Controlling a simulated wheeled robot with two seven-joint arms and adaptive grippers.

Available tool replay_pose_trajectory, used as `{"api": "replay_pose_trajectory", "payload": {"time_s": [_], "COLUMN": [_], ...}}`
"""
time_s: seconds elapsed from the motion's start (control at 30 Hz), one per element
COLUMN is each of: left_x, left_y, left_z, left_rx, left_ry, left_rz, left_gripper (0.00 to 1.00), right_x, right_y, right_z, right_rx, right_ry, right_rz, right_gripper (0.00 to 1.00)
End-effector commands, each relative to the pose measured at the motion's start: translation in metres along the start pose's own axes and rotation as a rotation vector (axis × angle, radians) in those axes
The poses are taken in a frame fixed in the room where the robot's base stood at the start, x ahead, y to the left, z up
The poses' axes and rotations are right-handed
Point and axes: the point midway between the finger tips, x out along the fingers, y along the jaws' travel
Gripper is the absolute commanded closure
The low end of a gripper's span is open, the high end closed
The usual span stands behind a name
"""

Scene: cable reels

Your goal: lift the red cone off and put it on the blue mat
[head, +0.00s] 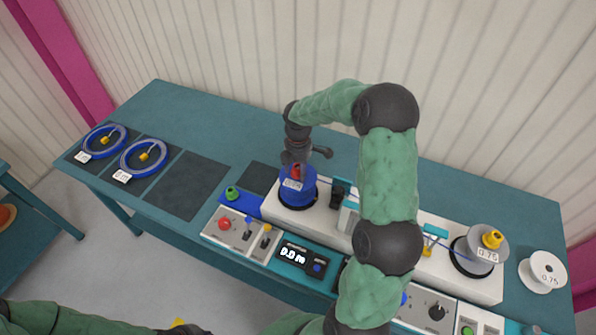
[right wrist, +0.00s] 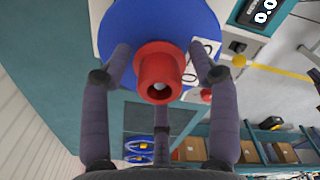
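The red cone (head: 297,171) sits on top of the blue reel (head: 298,194) on the white machine; it also shows in the right wrist view (right wrist: 160,73). My right gripper (head: 298,160) is right above the reel, pointing down. In the right wrist view its fingers (right wrist: 160,62) are spread around the cone, with gaps to it. The fingers partly hide the cone in the head view. The blue mat (head: 249,207) lies left of the reel, with a green cone (head: 232,193) on it. Only part of my left arm shows at the bottom left; its gripper is not seen.
A panel with a red button (head: 225,224) and a length display (head: 293,256) stand in front of the machine. A grey reel with a yellow cone (head: 492,238) and a white spool (head: 546,271) are at the right. Blue cable coils (head: 126,165) lie on dark mats at the left.

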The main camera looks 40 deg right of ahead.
Motion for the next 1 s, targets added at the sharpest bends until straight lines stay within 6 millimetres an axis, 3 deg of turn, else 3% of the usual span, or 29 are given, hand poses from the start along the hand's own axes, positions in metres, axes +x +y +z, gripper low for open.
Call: {"api": "replay_pose_trajectory", "payload": {"time_s": [0.03,0.1,0.47,1.0], "left_x": [0.000,0.000,0.000,-0.009], "left_y": [0.000,0.000,0.000,0.003], "left_z": [0.000,0.000,0.000,0.000], "left_rx": [0.000,0.000,0.000,0.000], "left_ry": [0.000,0.000,0.000,0.000], "left_rz": [0.000,0.000,0.000,0.000], "left_gripper": [1.00,1.00,1.00,1.00], "right_x": [0.000,0.000,-0.004,-0.089], "right_y": [0.000,0.000,0.000,0.001], "right_z": [0.000,0.000,0.000,0.000], "right_rx": [0.000,0.000,0.000,0.001], "right_ry": [0.000,0.000,0.000,0.000], "right_rz": [0.000,0.000,0.001,0.002], "right_gripper": [0.65,0.83,0.83,0.84]}}
